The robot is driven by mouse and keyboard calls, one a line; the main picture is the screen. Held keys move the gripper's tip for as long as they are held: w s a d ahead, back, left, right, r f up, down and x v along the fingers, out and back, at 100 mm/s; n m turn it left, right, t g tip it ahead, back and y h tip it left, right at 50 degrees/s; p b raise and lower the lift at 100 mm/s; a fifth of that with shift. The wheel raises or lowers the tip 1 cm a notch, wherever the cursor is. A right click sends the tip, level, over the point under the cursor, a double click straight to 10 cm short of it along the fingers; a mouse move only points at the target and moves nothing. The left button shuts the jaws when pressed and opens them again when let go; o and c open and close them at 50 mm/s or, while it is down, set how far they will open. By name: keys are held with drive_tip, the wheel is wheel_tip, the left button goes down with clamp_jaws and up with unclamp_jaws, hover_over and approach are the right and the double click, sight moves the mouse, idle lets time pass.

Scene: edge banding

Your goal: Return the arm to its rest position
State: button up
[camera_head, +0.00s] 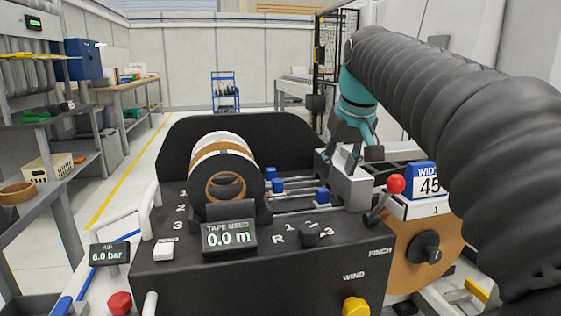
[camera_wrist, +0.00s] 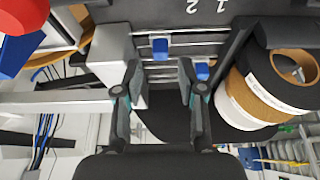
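My arm, in a black ribbed sleeve, comes in from the right in the head view and bends down to a teal wrist. My gripper (camera_head: 348,162) points down over the right part of the black machine (camera_head: 270,275), close to a grey block (camera_head: 352,188). I cannot tell from the head view whether it touches the block. In the wrist view my gripper (camera_wrist: 160,70) has its two black fingers apart, with nothing between them. Rails and a blue block (camera_wrist: 160,48) show beyond the fingertips.
A tape roll (camera_head: 222,160) stands on the machine's left. A red-knobbed lever (camera_head: 396,184) and a width display (camera_head: 428,186) stand right of the gripper. A brown roll (camera_head: 405,245) hangs at the front right. Shelves (camera_head: 40,190) line the left. The floor behind the machine is open.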

drive_tip(key=s+f+m+t, duration=0.1)
drive_tip(key=s+f, duration=2.2)
drive_tip(key=shift+s+a+f+m+h, duration=0.15)
drive_tip(key=shift+a+m+h, duration=0.05)
drive_tip(key=shift+m+h, duration=0.1)
drive_tip(key=shift+d, duration=0.15)
idle(0.6)
